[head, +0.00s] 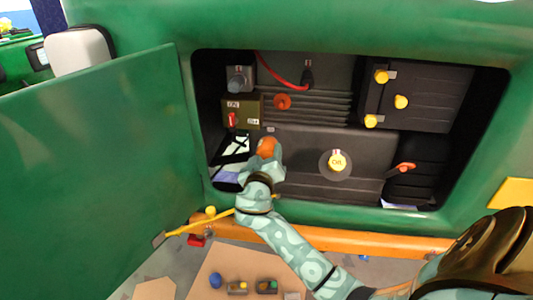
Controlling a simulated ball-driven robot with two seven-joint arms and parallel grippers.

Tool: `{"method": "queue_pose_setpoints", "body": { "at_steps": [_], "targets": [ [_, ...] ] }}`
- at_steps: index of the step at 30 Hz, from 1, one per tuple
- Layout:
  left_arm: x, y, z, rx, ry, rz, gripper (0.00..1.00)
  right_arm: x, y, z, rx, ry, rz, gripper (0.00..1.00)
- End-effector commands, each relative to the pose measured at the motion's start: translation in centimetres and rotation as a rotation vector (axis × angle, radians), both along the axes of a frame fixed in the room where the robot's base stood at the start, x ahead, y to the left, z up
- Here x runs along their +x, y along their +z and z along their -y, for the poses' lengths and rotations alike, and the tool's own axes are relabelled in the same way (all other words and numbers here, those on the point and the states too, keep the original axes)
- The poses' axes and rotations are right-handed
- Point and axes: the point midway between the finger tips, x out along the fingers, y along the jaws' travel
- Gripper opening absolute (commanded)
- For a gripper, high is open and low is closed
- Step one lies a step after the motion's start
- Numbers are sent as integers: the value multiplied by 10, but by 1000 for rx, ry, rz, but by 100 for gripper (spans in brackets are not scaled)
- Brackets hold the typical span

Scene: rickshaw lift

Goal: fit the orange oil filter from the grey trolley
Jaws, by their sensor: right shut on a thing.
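The orange oil filter (267,145) shows as a rounded orange end at the tip of my right gripper (264,155). My right gripper is shut on it, inside the open engine bay and in front of the dark engine block (310,160). The hand hides most of the filter, and I cannot tell whether it touches the engine. My left gripper is not in view. I cannot make out a grey trolley.
The green door (95,170) stands open at left. The engine bay holds a yellow cap (337,162), an orange handle (405,167) and yellow knobs (400,101). An orange beam (350,243) runs below the opening. Small parts lie on a brown surface (215,265).

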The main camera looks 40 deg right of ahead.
Motion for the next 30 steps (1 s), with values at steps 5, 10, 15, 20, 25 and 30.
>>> {"method": "queue_pose_setpoints", "body": {
  "at_steps": [5, 10, 15, 20, 25, 30],
  "targets": [
    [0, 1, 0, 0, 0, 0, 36, -5, -1, -6, 0, 0, -3, 25],
    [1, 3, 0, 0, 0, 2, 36, -16, -2, -18, 1, 0, -5, 25],
    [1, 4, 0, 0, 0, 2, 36, -27, -3, -31, 1, 0, -8, 25],
    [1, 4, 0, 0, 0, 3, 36, -38, -3, -42, 1, 0, -8, 25],
    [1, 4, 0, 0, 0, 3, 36, -49, -4, -54, 2, 0, -7, 25],
    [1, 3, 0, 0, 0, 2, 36, -60, -4, -67, 2, 0, -8, 25]
  ]
}}
